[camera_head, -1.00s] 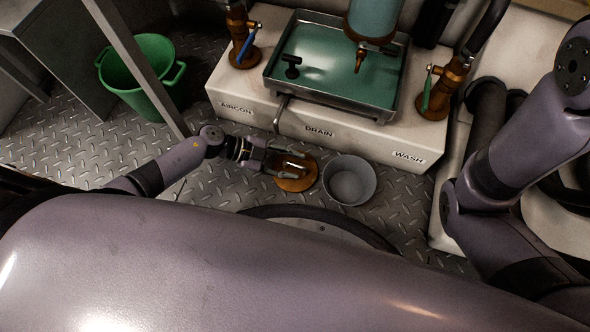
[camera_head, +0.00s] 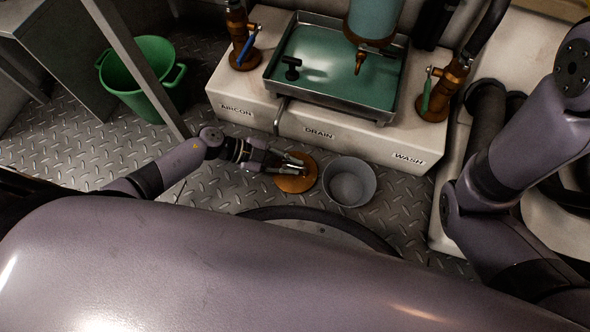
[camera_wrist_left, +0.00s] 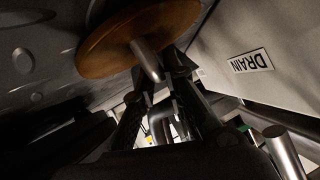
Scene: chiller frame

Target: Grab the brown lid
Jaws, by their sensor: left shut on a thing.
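The brown lid (camera_head: 297,181) is a round disc low by the floor, just left of a grey bucket in the head view. It also shows at the top of the left wrist view (camera_wrist_left: 110,45), with a metal handle (camera_wrist_left: 147,62) standing out from its face. My left gripper (camera_head: 289,164) reaches over the lid from the left. Its fingers (camera_wrist_left: 158,85) are shut on the lid's handle; the exact contact is partly dark. My right arm shows at the right of the head view, but its gripper is out of the picture.
The grey bucket (camera_head: 349,183) stands close to the lid's right side. Behind is a white bench (camera_head: 245,112) marked AIRCON, DRAIN and WASH, with a green-filled metal tray (camera_head: 390,108) and brass valves. A green bucket (camera_head: 143,72) stands at the back left on the tread-plate floor.

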